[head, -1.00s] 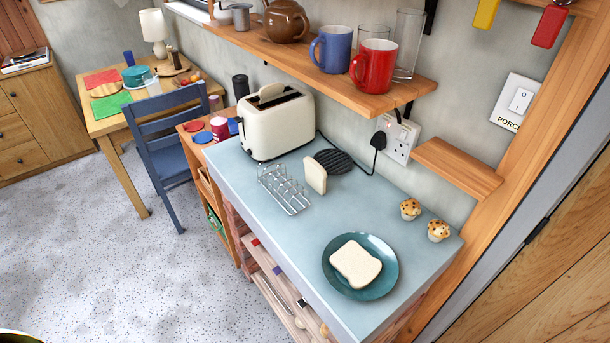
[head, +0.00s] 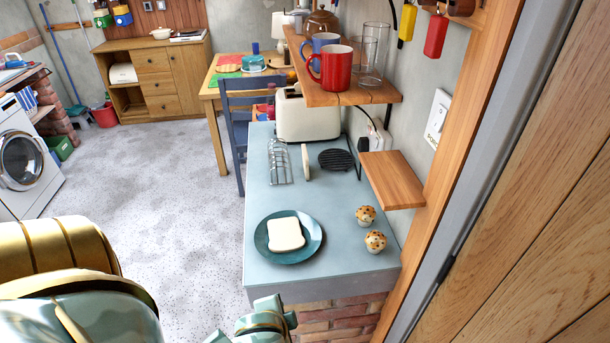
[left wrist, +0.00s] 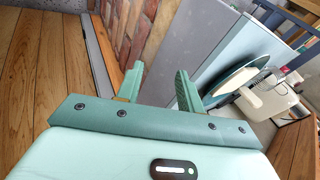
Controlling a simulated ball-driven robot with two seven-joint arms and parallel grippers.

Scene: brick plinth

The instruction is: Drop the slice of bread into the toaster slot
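A slice of white bread (head: 286,233) lies flat on a teal plate (head: 262,246) at the near end of the worktop. A second slice (head: 306,160) stands upright between the wire rack and a black round trivet. The cream toaster (head: 308,121) stands at the far end, its top partly hidden by the shelf. In the left wrist view the plate (left wrist: 217,85) and toaster (left wrist: 267,98) are at the right. My left gripper (left wrist: 157,85) is open and empty, below and in front of the worktop's near end. My right gripper is out of view.
A wire toast rack (head: 279,162), black trivet (head: 337,159) and two muffins (head: 366,216) share the worktop. A wooden shelf (head: 345,94) with mugs and glasses overhangs its right side; a small lower shelf (head: 392,180) juts out. Open floor lies left.

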